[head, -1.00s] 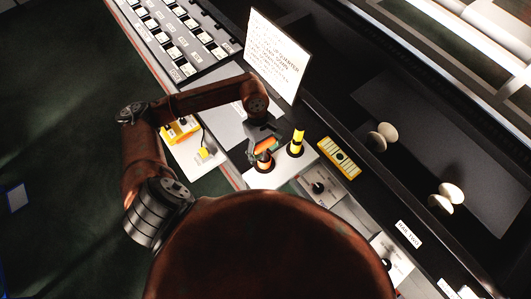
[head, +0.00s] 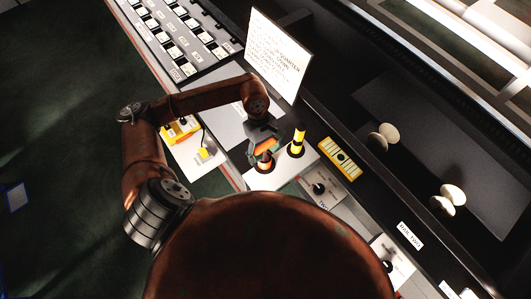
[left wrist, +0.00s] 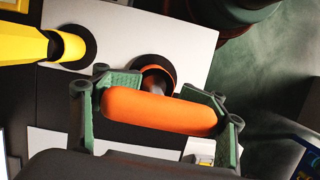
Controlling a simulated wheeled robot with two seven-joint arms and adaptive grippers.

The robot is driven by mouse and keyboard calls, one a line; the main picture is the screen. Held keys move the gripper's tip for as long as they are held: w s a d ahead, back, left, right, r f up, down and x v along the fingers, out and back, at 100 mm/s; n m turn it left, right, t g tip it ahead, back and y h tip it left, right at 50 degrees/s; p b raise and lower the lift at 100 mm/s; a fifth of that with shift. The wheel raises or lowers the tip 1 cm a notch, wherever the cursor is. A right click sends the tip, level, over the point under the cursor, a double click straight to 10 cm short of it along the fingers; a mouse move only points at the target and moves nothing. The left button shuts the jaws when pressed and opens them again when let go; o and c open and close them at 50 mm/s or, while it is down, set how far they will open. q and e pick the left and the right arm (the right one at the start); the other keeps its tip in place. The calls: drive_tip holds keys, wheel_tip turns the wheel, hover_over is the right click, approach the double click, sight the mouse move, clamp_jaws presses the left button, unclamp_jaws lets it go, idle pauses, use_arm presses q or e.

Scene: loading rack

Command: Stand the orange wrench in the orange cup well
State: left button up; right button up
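The orange wrench (left wrist: 160,110) shows in the left wrist view as a thick orange handle above a short dark shaft. The shaft runs down to the orange cup well (left wrist: 155,70), a dark opening with an orange rim on a white plate; how deep it sits is hidden by the handle. In the head view the orange wrench (head: 266,146) is over the orange-rimmed well (head: 265,165). My left gripper (left wrist: 162,88) is around the handle, its green-padded fingers spread wide, one near each end; it also shows in the head view (head: 264,145). My right gripper is not in view.
A yellow piece (head: 298,138) stands in a dark-ringed well beside the orange one, close to my left gripper. A yellow slotted block (head: 340,158) is to its right. A white sign (head: 277,52) stands behind my arm. A yellow box (head: 180,130) is at left.

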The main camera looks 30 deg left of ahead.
sight(264, 143)
use_arm(q)
drive_tip(key=o, duration=0.9)
drive_tip(key=shift+c, duration=0.2)
drive_tip(key=v, duration=1.2)
